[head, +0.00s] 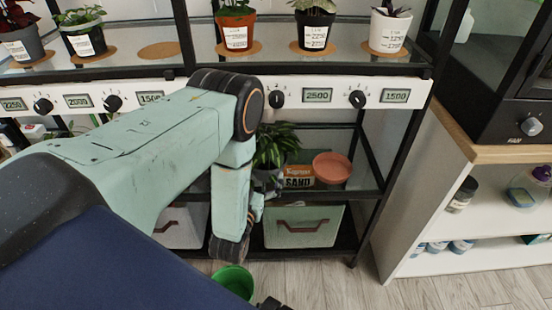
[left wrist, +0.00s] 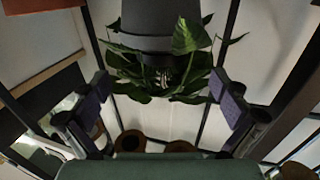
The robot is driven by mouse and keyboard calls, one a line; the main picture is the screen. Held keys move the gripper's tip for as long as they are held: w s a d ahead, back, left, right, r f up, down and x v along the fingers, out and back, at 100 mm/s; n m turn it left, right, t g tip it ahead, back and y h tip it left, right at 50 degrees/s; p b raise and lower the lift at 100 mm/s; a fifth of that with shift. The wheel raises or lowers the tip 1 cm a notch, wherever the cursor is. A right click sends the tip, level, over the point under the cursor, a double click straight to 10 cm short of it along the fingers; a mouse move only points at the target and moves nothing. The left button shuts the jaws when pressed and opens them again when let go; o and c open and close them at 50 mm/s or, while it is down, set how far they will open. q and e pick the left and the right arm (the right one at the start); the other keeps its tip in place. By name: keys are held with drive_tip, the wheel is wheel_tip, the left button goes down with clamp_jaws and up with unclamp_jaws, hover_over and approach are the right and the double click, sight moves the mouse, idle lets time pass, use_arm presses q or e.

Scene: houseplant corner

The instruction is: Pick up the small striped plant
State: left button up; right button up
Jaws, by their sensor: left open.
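On the upper shelf at the right of the head view stands a white pot with small dark, purplish leaves (head: 391,25). Beside it is a black pot with pale patterned leaves (head: 316,22). Stripes are too small to make out on either. My left arm reaches across the head view to the lower shelf, where its fingers are mostly hidden. In the left wrist view my left gripper (left wrist: 162,92) is open. A leafy green plant in a dark grey pot (left wrist: 158,18) appears upside down between and beyond the fingers, with no clear contact.
A green leafy plant (head: 277,143), a sand box (head: 299,176) and a terracotta dish (head: 332,167) sit on the lower shelf. A green bucket (head: 233,281) is on the floor below my arm. A bare cork mat (head: 160,50) lies on the upper shelf.

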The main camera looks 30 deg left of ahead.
sight(263, 159)
use_arm(q)
drive_tip(key=shift+w+r, duration=0.15)
drive_tip(key=shift+w, duration=0.3)
drive_tip(key=b+x, duration=0.1)
drive_tip(key=x, duration=0.1)
drive_tip(key=b+x, duration=0.1)
drive_tip(key=x, duration=0.1)
drive_tip(key=b+x, duration=0.1)
drive_tip(key=x, duration=0.1)
drive_tip(key=shift+s+a, duration=0.15)
drive_tip(key=shift+a, duration=0.1)
drive_tip(key=shift+w+a, duration=0.15)
drive_tip(key=shift+w, duration=0.35)
drive_tip(key=c, duration=1.4)
drive_tip(key=shift+o, duration=0.2)
drive_tip(key=shift+r, duration=0.1)
